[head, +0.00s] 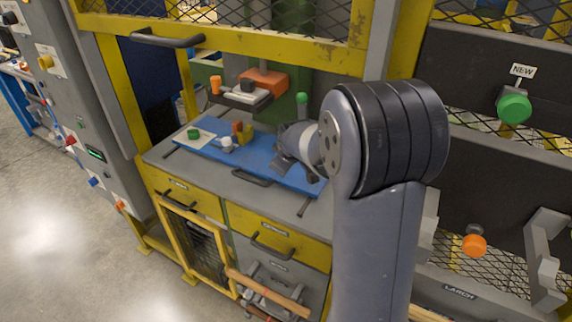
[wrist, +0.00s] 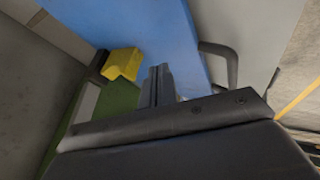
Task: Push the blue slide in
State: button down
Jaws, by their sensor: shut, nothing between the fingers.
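The blue slide (head: 225,154) is a flat blue plate on the grey bench top, with a dark bar handle (head: 252,179) along its front edge. In the wrist view the blue slide (wrist: 150,28) fills the upper middle, and its handle (wrist: 232,65) shows to the right of my fingers. My gripper (head: 284,163) is over the right part of the slide, partly hidden by my arm. In the wrist view my gripper (wrist: 158,72) is shut and empty, its fingertips against the blue surface in the picture; I cannot tell whether they touch.
An orange-topped machine part (head: 264,82) stands behind. A yellow frame (head: 230,36) with mesh crosses above. Drawers (head: 270,236) are below; floor at left is clear.

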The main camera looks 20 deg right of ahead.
jog(key=v, duration=0.7)
jog(key=shift+s+r, duration=0.25)
jog(key=shift+s, duration=0.05)
jog(key=shift+a, duration=0.1)
jog(key=x, duration=0.9)
jog(key=shift+w+f, duration=0.2)
jog(key=shift+w+d+f+p, duration=0.15)
jog(key=shift+w+d+p, duration=0.1)
jog(key=shift+w+d, duration=0.4)
jog(key=shift+w+d+f+p, duration=0.1)
jog(key=shift+w+d+p, duration=0.15)
jog(key=shift+w+d, duration=0.45)
jog(key=shift+a+r, duration=0.1)
jog(key=shift+a, duration=0.1)
